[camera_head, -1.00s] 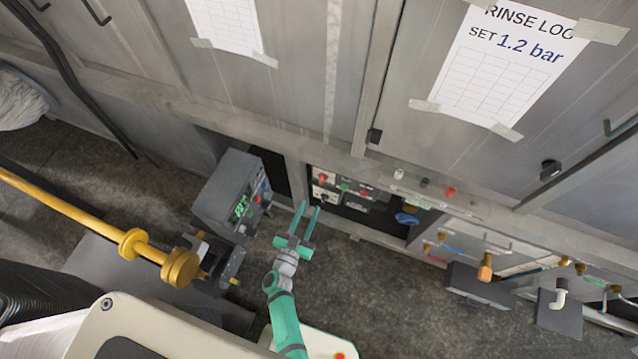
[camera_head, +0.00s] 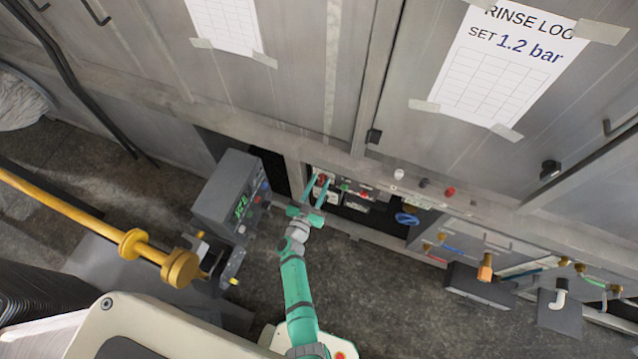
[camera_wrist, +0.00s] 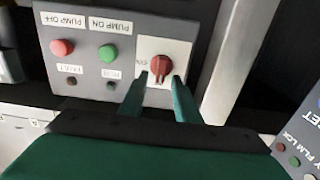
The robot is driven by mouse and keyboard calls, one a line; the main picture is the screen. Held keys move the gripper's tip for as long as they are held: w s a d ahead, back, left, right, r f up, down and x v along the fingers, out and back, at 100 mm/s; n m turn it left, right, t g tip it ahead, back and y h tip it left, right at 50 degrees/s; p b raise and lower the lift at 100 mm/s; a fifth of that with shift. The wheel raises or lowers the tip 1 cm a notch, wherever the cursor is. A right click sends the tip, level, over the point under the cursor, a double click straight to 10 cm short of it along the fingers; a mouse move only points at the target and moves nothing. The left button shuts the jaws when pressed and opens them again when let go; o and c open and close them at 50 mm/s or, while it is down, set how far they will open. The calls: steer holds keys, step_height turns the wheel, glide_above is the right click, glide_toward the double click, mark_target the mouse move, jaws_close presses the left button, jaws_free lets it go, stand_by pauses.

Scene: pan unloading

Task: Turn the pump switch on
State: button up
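A red rotary switch (camera_wrist: 160,68) sits on a pale square plate at the right end of a grey control panel (camera_wrist: 75,20) in the wrist view. A small partly hidden label is at its left. My gripper (camera_wrist: 161,80) is open, with one finger on each side of the red switch; I cannot tell whether they touch it. In the head view my gripper (camera_head: 317,182) reaches the panel in the low bay and covers part of it. The wrist view shows a red button (camera_wrist: 62,47) under an upside-down PUMP OFF label and a green button (camera_wrist: 108,53) under PUMP ON.
A grey box with a green display (camera_head: 228,195) stands left of my gripper. A yellow pipe (camera_head: 90,220) crosses the left side. A blue knob (camera_head: 407,218) and several brass valve fittings (camera_head: 486,268) lie to the right. The dark floor in front is open.

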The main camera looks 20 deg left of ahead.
steer(key=shift+w, duration=0.1)
jaws_close()
